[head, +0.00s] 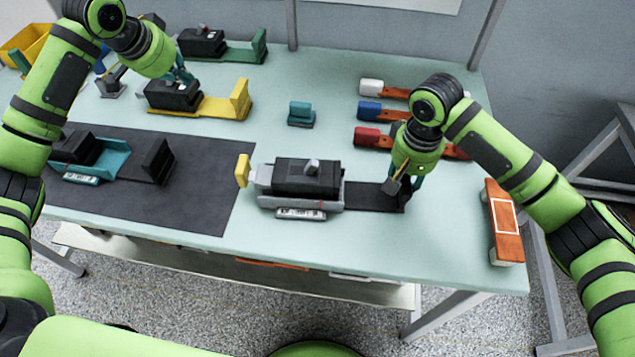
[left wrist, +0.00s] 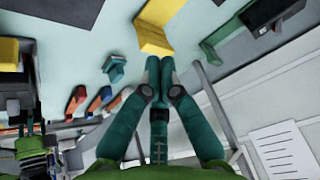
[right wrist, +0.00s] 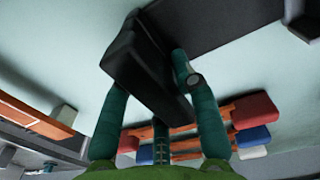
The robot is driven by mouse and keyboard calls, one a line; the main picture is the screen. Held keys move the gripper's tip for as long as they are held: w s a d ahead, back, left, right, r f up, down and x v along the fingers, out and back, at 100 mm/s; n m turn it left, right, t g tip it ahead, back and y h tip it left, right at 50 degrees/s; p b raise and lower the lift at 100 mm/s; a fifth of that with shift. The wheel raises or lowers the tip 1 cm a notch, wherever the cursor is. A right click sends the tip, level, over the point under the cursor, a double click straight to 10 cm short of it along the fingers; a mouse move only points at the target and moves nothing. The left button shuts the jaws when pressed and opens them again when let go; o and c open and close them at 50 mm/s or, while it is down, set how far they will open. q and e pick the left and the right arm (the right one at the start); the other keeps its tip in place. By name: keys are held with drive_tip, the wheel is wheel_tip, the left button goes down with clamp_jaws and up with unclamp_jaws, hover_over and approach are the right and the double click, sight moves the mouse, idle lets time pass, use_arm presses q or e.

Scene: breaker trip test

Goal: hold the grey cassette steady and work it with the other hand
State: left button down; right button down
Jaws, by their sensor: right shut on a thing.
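The grey cassette (head: 330,195) lies at the table's front middle, with a black block on top, a yellow tab (head: 243,170) at its left end and a white label in front. A flat black slab (head: 372,197) runs from its right side to a black upright end block (head: 391,187). My right gripper (head: 402,186) is shut on this end block, which also shows between the fingers in the right wrist view (right wrist: 138,62). My left gripper (head: 183,76) is away from the grey cassette, above the yellow cassette (head: 205,107). Its fingertips (left wrist: 160,65) are together and empty.
A dark mat (head: 205,190) at left carries a teal cassette (head: 115,158). A green cassette (head: 240,50) lies at the back. A small teal block (head: 301,112) stands mid-table. An orange piece (head: 502,220) lies by the right edge.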

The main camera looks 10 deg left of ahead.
use_arm(q)
drive_tip(key=s+d+f+m+g, duration=0.1)
drive_tip(key=s+d+m+g, duration=0.15)
drive_tip(key=d, duration=0.35)
drive_tip(key=s+d+f+m+g, duration=0.1)
drive_tip(key=s+d+m, duration=0.25)
drive_tip(key=d, duration=0.25)
drive_tip(key=m+g+y, duration=0.1)
drive_tip(key=m+g, duration=0.1)
drive_tip(key=m, duration=0.4)
hover_over(236, 169)
drive_tip(key=w+d, duration=0.2)
drive_tip(key=d, duration=0.1)
drive_tip(key=f, duration=0.1)
use_arm(e)
drive_tip(key=shift+d, duration=0.1)
use_arm(q)
drive_tip(key=shift+s+d+f, duration=0.1)
drive_tip(key=shift+f, duration=2)
drive_tip(key=shift+s+f, duration=0.1)
drive_tip(key=shift+f, duration=1.95)
drive_tip(key=shift+s+a, duration=0.15)
drive_tip(key=shift+a, duration=2.2)
drive_tip(key=shift+s+a, duration=0.1)
drive_tip(key=shift+a, duration=0.4)
drive_tip(key=shift+d, duration=0.1)
